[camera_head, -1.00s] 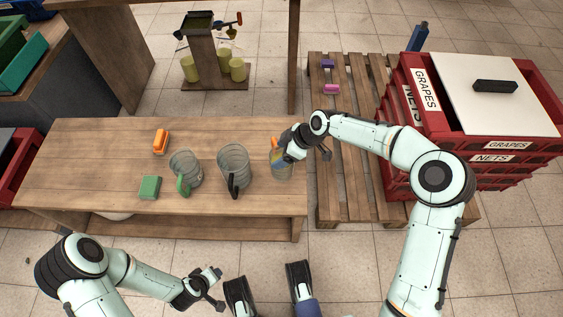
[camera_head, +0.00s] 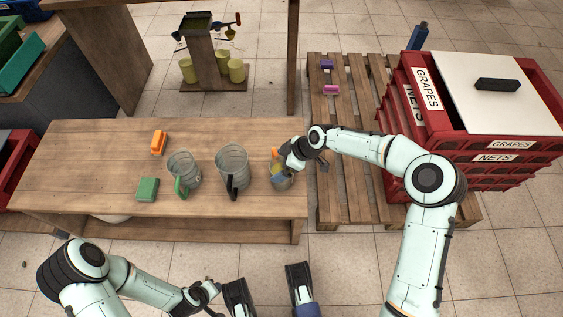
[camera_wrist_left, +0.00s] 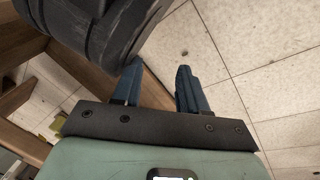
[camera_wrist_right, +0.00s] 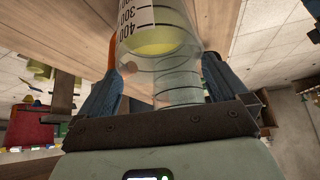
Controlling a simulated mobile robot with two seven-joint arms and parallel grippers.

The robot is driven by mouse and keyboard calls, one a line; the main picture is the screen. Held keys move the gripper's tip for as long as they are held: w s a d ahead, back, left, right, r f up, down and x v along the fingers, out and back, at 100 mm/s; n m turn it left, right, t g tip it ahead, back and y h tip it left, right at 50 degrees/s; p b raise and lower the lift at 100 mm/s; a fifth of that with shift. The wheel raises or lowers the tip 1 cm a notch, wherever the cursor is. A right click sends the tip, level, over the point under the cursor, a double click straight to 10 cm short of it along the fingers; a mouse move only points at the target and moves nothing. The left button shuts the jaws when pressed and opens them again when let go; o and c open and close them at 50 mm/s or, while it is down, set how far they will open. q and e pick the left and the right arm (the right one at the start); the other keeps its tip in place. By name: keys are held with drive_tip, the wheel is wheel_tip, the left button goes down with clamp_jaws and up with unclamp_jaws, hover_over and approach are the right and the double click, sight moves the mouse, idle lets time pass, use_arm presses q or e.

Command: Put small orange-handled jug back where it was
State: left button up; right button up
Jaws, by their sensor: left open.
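The small orange-handled jug (camera_head: 281,182) is at the right end of the wooden table, clear with yellowish contents low inside. Its orange handle faces the back. My right gripper (camera_head: 285,164) is shut on its body. In the right wrist view the jug (camera_wrist_right: 162,45) fills the space between the blue fingers (camera_wrist_right: 162,85), and its marked scale shows upside down. I cannot tell whether its base touches the table. My left gripper (camera_wrist_left: 157,85) is open and empty, in front of the table over the floor.
On the table (camera_head: 80,165) stand a larger black-handled jug (camera_head: 232,160) and a green-handled jug (camera_head: 184,165), left of the held jug. A green block (camera_head: 147,189) and an orange brush-like item (camera_head: 158,142) lie farther left. Red crates (camera_head: 500,172) stand on a pallet (camera_head: 328,190) to the right.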

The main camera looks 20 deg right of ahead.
use_arm(q)
drive_tip(key=r+p, duration=0.1)
drive_tip(key=d+r+p, duration=0.1)
drive_tip(key=r, duration=0.1)
drive_tip(key=d+r+p, duration=0.1)
drive_tip(key=r, duration=0.1)
drive_tip(key=shift+w, duration=0.1)
use_arm(e)
drive_tip(key=v, duration=1.2)
use_arm(q)
drive_tip(key=shift+d, duration=0.1)
use_arm(e)
drive_tip(key=shift+r, duration=0.15)
